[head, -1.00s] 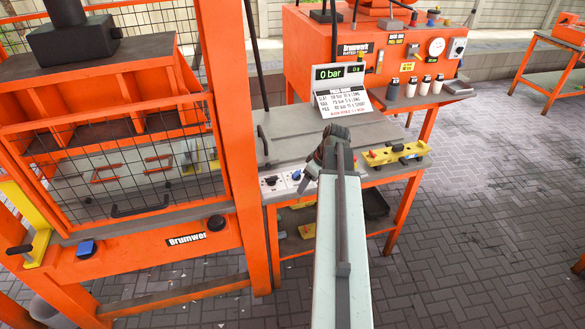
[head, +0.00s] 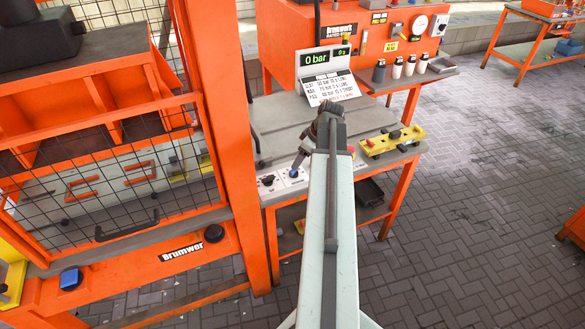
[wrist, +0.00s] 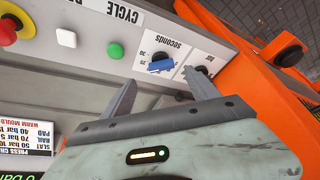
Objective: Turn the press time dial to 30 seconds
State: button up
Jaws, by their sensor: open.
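The press time dial is a small blue knob on a white plate lettered "SECONDS" (wrist: 160,66), upside down in the wrist view. Small numbers stand beside it, one seemingly 30; the pointer's exact setting is too small to read. In the head view the dial (head: 292,173) is on the front panel of the bench beside the press, small and partly by my gripper. My gripper (wrist: 160,78) is open and empty. Its two fingers are spread to either side of the blue knob in the picture, with no clear contact. In the head view my gripper (head: 298,164) is just above the panel.
A second, black dial (head: 267,181) sits left of the blue one. The wrist view shows a red button (wrist: 8,32), a white button (wrist: 66,38) and a green button (wrist: 116,50). The orange press frame (head: 228,130) stands close left. A yellow level-like tool (head: 392,140) lies right.

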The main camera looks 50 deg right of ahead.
aim_at(295, 173)
jog(key=b+x, duration=0.5)
jog(key=x, duration=0.2)
jog(key=shift+w+a, duration=0.1)
jog(key=shift+r, duration=0.2)
jog(key=shift+c, duration=0.3)
jog(key=c, duration=1)
jog(key=shift+w, duration=0.1)
jog(key=c, duration=0.3)
jog(key=shift+s+a+m+h, duration=0.1)
jog(key=shift+s+m+h, duration=0.15)
jog(key=shift+m, duration=0.45)
jog(key=shift+w+a+m+h, duration=0.1)
jog(key=shift+m+h, duration=0.5)
jog(key=shift+m, duration=0.8)
jog(key=shift+m+h, duration=0.55)
jog(key=shift+m, duration=0.85)
